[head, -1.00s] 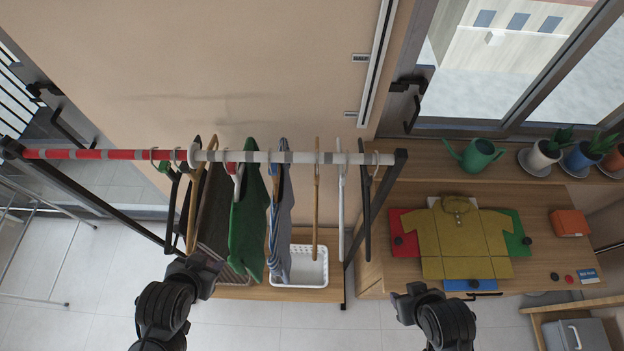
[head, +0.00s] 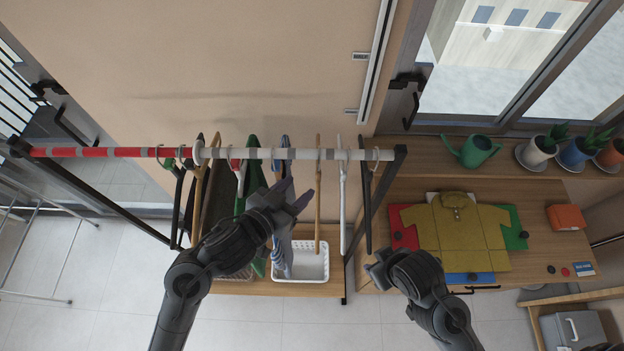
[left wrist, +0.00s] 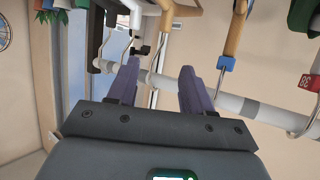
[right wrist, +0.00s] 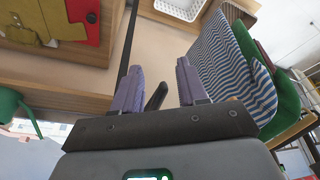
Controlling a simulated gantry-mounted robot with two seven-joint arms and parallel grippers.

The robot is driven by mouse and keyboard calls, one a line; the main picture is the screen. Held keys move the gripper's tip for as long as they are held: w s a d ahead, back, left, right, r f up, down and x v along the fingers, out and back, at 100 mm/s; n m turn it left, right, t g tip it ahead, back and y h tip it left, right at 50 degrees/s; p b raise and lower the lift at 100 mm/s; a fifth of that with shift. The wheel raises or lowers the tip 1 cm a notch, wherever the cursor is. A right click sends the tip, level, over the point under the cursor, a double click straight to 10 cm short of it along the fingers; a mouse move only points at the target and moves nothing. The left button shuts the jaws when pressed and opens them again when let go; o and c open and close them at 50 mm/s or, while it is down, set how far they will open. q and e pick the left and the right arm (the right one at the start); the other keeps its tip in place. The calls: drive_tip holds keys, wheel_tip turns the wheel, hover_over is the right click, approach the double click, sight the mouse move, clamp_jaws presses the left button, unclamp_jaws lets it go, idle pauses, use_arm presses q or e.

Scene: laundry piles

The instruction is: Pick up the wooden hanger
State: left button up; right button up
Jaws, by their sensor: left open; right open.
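A bare wooden hanger (head: 318,190) hangs edge-on from the rail, between the striped garment and a white hanger (head: 342,190). It also shows near the top of the left wrist view (left wrist: 165,14). Another wooden hanger (head: 199,190) hangs farther left. My left gripper (head: 295,196) is open and empty, in front of the striped garment and just left of the bare wooden hanger. In the left wrist view its fingers (left wrist: 159,75) point toward the rail. My right gripper (head: 376,264) is open, low by the table's left edge, apart from the hanger.
The rail (head: 240,153) carries several hangers, with a green garment (head: 256,182), a striped garment (right wrist: 235,75) and a black hanger (head: 366,195). A white basket (head: 318,276) stands below. The table at right holds a yellow shirt (head: 460,235); a watering can (head: 475,151) stands behind.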

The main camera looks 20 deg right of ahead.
use_arm(q)
drive_tip(key=p+x, duration=0.1)
drive_tip(key=x, duration=0.7)
drive_tip(key=shift+w+f, duration=0.3)
drive_tip(key=shift+f, duration=0.15)
